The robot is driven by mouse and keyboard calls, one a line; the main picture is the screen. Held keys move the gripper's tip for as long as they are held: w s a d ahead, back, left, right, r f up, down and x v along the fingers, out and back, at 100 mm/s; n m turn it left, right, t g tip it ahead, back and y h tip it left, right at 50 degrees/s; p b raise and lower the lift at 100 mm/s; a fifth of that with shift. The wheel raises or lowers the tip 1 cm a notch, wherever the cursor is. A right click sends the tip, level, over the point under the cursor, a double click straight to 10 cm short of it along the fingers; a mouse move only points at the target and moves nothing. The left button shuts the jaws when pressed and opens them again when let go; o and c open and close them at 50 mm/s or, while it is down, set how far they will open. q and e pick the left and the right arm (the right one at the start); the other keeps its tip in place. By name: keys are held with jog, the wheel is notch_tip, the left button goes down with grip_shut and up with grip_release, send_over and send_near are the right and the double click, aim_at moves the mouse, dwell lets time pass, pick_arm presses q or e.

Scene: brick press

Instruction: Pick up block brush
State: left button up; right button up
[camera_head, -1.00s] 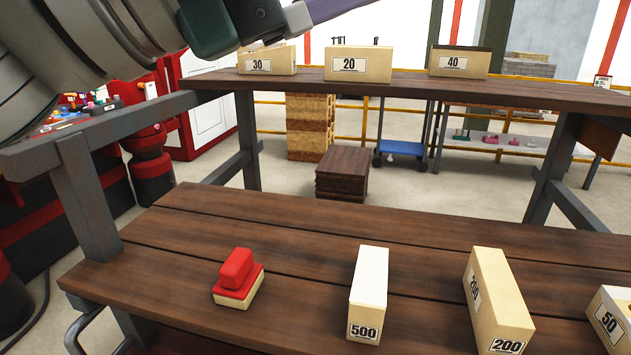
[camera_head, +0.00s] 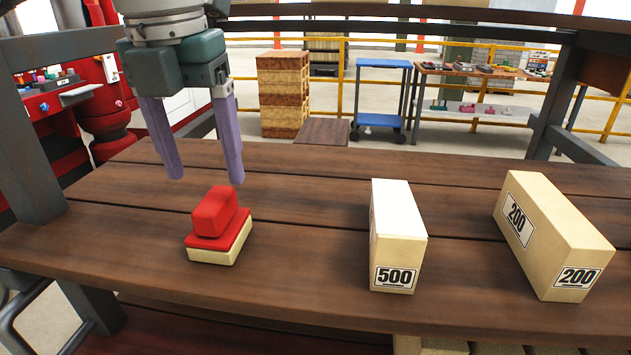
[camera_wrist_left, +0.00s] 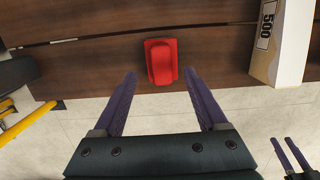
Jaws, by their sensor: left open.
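The block brush (camera_head: 219,226) has a red grip and red top plate over a cream lower layer. It lies on the brown wooden shelf at the left, near the front edge. In the left wrist view the brush (camera_wrist_left: 161,62) shows from above, beyond the fingertips and between their lines. My left gripper (camera_head: 206,182) points down with its purple fingers apart. It is empty and hangs above and behind the brush, not touching it. In the left wrist view my left gripper (camera_wrist_left: 160,75) also shows open. My right gripper is not seen in the head view.
A box marked 500 (camera_head: 395,240) stands right of the brush with a clear gap. A box marked 200 (camera_head: 550,235) is farther right. The wooden shelf (camera_head: 310,225) is bare between brush and boxes. A grey frame post stands at the left, and an upper shelf edge crosses the top.

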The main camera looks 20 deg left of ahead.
aim_at(213, 198)
pick_arm(q)
notch_tip(213, 198, down, 4)
jog(key=shift+w+d+f+p, duration=0.15)
jog(key=shift+f+p, duration=0.1)
jog(key=shift+p, duration=0.95)
jog(key=shift+w+f, duration=0.1)
jog(key=shift+f, duration=0.45)
grip_shut()
